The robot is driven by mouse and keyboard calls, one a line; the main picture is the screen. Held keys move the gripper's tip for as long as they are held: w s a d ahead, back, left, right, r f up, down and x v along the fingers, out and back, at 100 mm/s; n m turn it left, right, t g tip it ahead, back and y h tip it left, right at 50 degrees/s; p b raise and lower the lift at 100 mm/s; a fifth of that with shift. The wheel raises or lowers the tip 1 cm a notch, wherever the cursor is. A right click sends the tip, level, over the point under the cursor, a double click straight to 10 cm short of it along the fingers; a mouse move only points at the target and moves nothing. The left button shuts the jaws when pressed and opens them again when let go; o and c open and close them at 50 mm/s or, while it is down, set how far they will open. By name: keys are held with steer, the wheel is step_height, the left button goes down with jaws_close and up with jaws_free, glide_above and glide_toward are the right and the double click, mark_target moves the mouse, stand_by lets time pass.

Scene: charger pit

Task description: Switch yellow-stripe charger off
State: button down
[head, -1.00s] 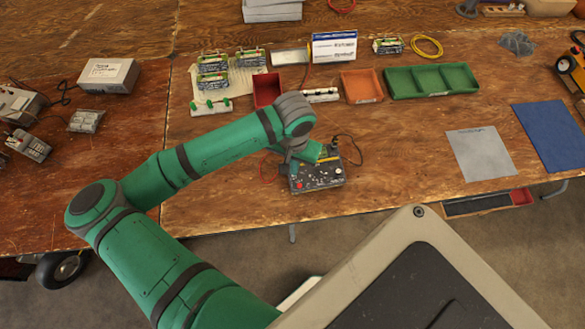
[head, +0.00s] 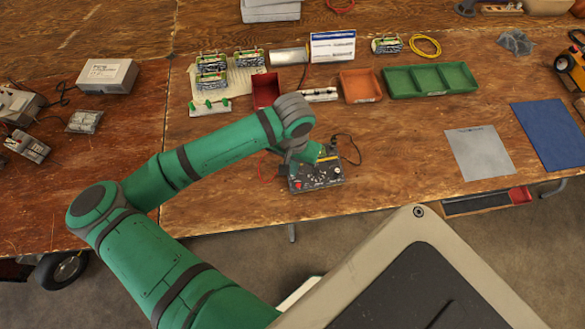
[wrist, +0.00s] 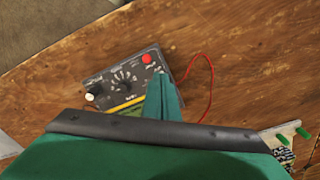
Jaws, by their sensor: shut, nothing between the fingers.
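The yellow-stripe charger (head: 318,178) is a dark box near the front edge of the right-hand wooden table. In the wrist view the charger (wrist: 107,92) shows a central dial, a red button (wrist: 147,58), a pale knob (wrist: 91,97) and a yellow stripe (wrist: 124,106) along one edge. My gripper (wrist: 161,78) is shut and empty, its tips over the charger's striped side near the red-button end. I cannot tell whether the tips touch it. In the head view my wrist hides part of the charger's far side.
A red lead (wrist: 210,90) and a black cable (head: 352,150) lie beside the charger. Behind it stand a red bin (head: 266,91), an orange bin (head: 360,86) and a green tray (head: 430,80). The table right of the charger is clear up to a grey mat (head: 479,152).

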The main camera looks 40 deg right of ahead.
steer(key=shift+w+f, duration=0.1)
steer(key=shift+f, duration=0.45)
stand_by(0.4)
steer(key=shift+d+r, duration=0.1)
steer(key=shift+r, duration=3.4)
